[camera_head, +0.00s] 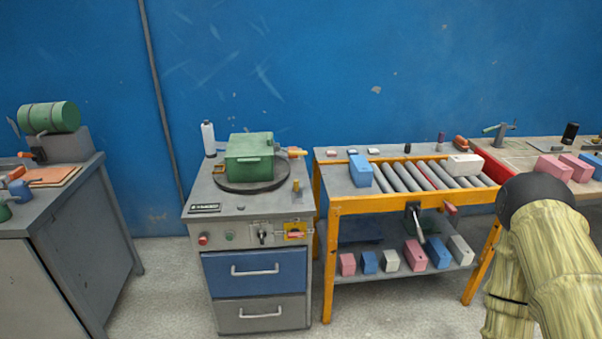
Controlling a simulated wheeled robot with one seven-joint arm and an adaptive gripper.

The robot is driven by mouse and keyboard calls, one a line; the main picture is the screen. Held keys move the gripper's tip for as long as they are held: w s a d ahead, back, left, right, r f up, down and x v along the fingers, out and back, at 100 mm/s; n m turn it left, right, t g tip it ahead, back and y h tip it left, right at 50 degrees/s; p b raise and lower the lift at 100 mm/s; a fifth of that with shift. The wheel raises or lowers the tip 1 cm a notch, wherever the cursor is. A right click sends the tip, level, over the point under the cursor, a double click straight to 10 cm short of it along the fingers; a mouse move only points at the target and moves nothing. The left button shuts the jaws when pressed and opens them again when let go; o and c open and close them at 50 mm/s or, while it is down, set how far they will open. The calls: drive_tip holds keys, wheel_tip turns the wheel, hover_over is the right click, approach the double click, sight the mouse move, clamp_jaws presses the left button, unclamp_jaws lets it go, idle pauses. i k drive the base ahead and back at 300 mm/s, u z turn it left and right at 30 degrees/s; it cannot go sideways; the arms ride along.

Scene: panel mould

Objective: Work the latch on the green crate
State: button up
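The green crate (250,147) sits lid down on a dark round turntable (226,183) on top of a grey cabinet, left of the picture's middle. A small paler detail shows on its front face, but it is too small to tell whether it is the latch or how it is set. An orange-tipped handle (298,153) sticks out at the crate's right side; I cannot tell whether it joins the crate. My arm comes in at the lower right, well away from the crate. My gripper does not show.
The grey cabinet (203,218) has a blue drawer (256,257) and front controls. Right of it stands an orange-framed roller table (365,206) with blocks on its lower shelf. A bench with a green cylinder (60,116) stands left. Open floor lies between bench and cabinet.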

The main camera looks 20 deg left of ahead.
sight(290, 152)
drive_tip(key=z, duration=0.25)
drive_tip(key=k, duration=0.3)
drive_tip(key=u, duration=1.1)
drive_tip(key=i, duration=1.3)
drive_tip(key=z, duration=1.3)
drive_tip(key=k, duration=0.6)
drive_tip(key=u, duration=1.1)
